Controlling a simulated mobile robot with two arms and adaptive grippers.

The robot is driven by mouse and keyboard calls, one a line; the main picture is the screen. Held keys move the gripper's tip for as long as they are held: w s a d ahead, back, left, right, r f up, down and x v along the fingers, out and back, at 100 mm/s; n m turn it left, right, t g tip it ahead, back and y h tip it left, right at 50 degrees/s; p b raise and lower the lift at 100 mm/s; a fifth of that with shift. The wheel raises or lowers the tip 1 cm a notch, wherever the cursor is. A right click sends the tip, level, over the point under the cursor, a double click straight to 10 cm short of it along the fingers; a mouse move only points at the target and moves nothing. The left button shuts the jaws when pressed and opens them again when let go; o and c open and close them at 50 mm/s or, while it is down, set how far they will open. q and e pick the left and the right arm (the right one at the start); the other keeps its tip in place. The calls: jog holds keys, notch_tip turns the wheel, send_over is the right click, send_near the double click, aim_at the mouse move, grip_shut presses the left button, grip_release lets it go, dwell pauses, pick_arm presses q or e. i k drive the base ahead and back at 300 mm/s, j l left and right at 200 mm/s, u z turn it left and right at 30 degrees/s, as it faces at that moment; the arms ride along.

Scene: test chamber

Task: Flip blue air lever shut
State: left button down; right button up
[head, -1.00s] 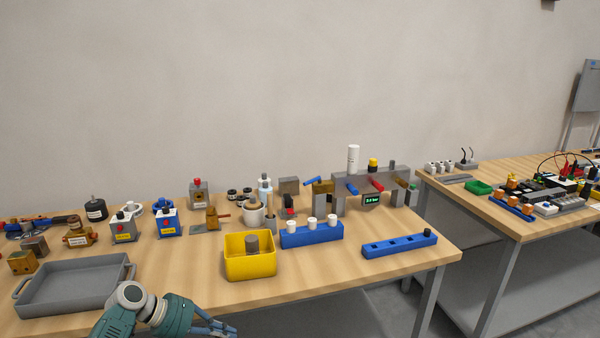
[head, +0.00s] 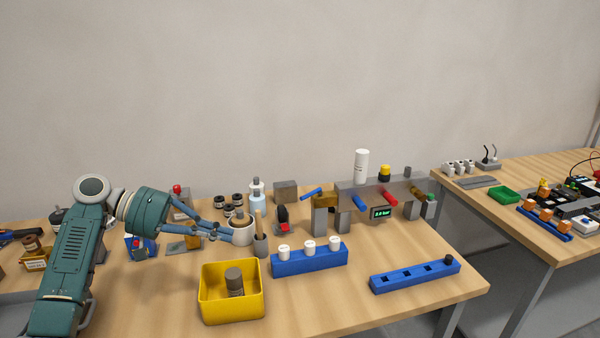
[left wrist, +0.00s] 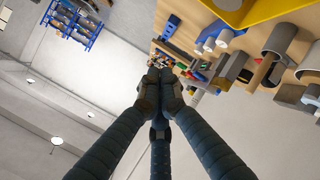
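A grey air manifold (head: 405,190) stands at the back right of the bench. A blue lever (head: 359,202) slants from its front, beside a red one (head: 388,198) and a green one (head: 429,197). Another blue handle (head: 311,193) sticks out left above a brass valve body (head: 326,201). My left gripper (head: 236,236) is left of the manifold, its tips by the white mortar-like cup, apart from the levers. Its fingers are together and empty in the left wrist view (left wrist: 162,88). My right gripper is not visible.
A yellow bin (head: 231,312) and a blue rack with white-capped pieces (head: 309,262) stand in front of the manifold. A second blue rack (head: 415,276) lies at right. A white cup (head: 242,237) and a grey holder (head: 261,247) stand close to my fingers.

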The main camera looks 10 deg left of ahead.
aim_at(318, 190)
jog(key=i, duration=1.05)
